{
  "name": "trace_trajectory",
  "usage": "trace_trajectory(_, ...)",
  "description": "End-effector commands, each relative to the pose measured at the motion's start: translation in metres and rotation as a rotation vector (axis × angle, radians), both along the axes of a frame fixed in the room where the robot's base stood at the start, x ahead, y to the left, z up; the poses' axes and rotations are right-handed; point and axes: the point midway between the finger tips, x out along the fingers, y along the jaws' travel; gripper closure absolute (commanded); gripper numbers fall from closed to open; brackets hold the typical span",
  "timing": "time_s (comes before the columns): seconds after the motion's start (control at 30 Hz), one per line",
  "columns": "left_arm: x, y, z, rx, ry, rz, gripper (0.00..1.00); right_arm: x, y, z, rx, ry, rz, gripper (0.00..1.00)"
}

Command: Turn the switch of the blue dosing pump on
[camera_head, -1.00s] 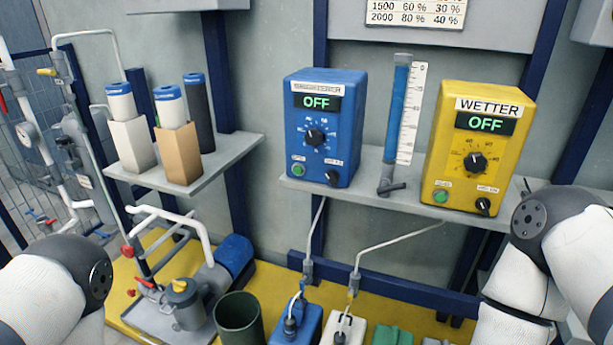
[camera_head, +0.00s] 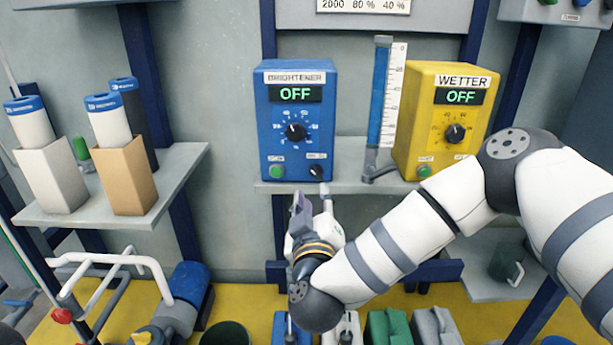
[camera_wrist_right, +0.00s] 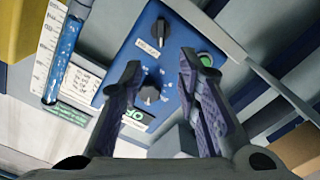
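The blue dosing pump (camera_head: 296,110), labelled BRIGHTENER, stands on the wall shelf and its display (camera_head: 295,94) reads OFF. Its front has a large black dial (camera_head: 296,131), a green button (camera_head: 278,171) at lower left and a small black switch (camera_head: 316,171) at lower right. My right gripper (camera_head: 312,200) is just below the pump front, near the switch. In the right wrist view, upside down, the gripper (camera_wrist_right: 158,66) is open and empty, with the pump (camera_wrist_right: 125,55), its switch (camera_wrist_right: 157,30) and dial (camera_wrist_right: 150,93) beyond the fingers. My left gripper is out of view.
A yellow WETTER pump (camera_head: 440,120), also reading OFF, stands to the right. A blue measuring tube (camera_head: 379,100) stands between the pumps. The shelf edge (camera_head: 350,187) runs below the pump. Canisters (camera_head: 388,328) stand below, and a left shelf (camera_head: 190,165) holds filter cartridges.

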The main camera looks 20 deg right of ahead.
Motion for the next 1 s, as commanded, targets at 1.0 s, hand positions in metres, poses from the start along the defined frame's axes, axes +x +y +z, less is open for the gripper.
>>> trace_trajectory(1.0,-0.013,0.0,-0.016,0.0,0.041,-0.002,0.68,0.098,-0.028,-0.001,0.001,0.002,0.003,1.0)
